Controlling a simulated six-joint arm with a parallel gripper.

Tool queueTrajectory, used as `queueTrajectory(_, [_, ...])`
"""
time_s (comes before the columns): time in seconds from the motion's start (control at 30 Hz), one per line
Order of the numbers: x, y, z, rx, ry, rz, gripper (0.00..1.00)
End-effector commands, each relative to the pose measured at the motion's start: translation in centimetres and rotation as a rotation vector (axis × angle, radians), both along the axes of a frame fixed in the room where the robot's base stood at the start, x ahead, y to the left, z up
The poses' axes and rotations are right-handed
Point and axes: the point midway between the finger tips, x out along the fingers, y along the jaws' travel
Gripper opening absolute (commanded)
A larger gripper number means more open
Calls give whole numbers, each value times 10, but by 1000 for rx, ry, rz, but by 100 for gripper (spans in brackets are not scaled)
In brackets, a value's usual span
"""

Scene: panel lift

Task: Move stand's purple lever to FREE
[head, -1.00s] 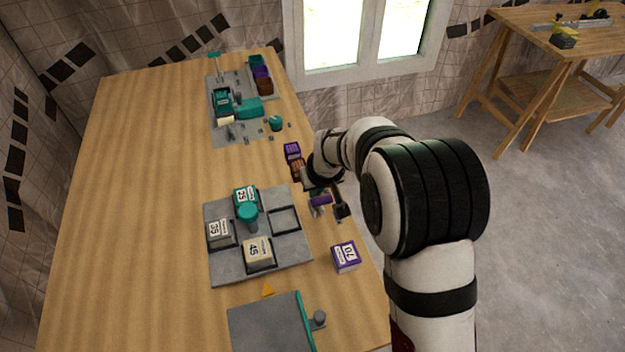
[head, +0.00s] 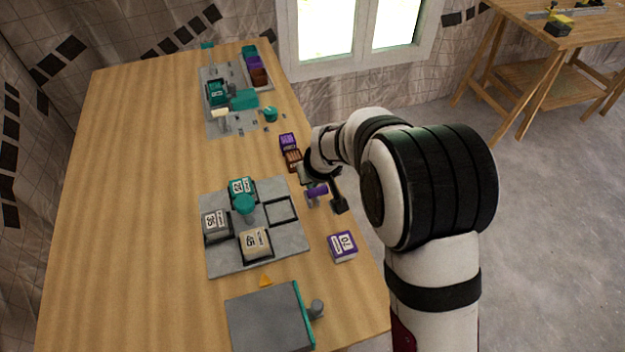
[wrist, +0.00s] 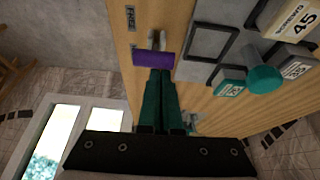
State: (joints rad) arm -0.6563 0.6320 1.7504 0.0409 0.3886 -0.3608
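The purple lever (wrist: 153,58) is a short crossbar on a small grey stand (wrist: 154,40) at the table's right edge. It also shows in the head view (head: 317,191), close beside my gripper (head: 322,182). In the wrist view my gripper (wrist: 160,72) has its two teal fingers side by side, with no clear gap between them. Their tips reach the near edge of the purple bar; whether they touch it I cannot tell. A label reading FREE (wrist: 130,17) lies on the table beyond the lever, toward the top. A second label beside the bar is mostly hidden.
A grey tray (head: 219,260) with several labelled boxes and a teal knob (head: 244,205) stands left of the lever. A purple box marked 70 (head: 342,246) is in front. Purple and brown items (head: 290,150) lie behind. The table's left half is clear.

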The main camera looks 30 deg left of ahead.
Motion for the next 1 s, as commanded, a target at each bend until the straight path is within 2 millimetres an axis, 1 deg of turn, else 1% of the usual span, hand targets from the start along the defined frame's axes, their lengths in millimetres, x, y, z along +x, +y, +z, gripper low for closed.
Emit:
queueTrajectory(0.03, [-12, -15, -16, -36, 54, -13, 0])
queueTrajectory(0.13, [-9, -12, -13, -34, 50, -12, 0])
queueTrajectory(0.27, [2, -1, -1, -25, 34, -8, 0])
queueTrajectory(0.43, [22, 20, 25, -5, 3, -2, 0])
queueTrajectory(0.5, [5, 3, 29, -6, 6, -2, 0])
queueTrajectory(0.7, [-32, -32, 40, -3, 3, 0, 0])
queueTrajectory(0.83, [-44, -45, 44, -2, 1, -1, 0])
queueTrajectory(1.0, [-48, -49, 45, 0, 1, -2, 0])
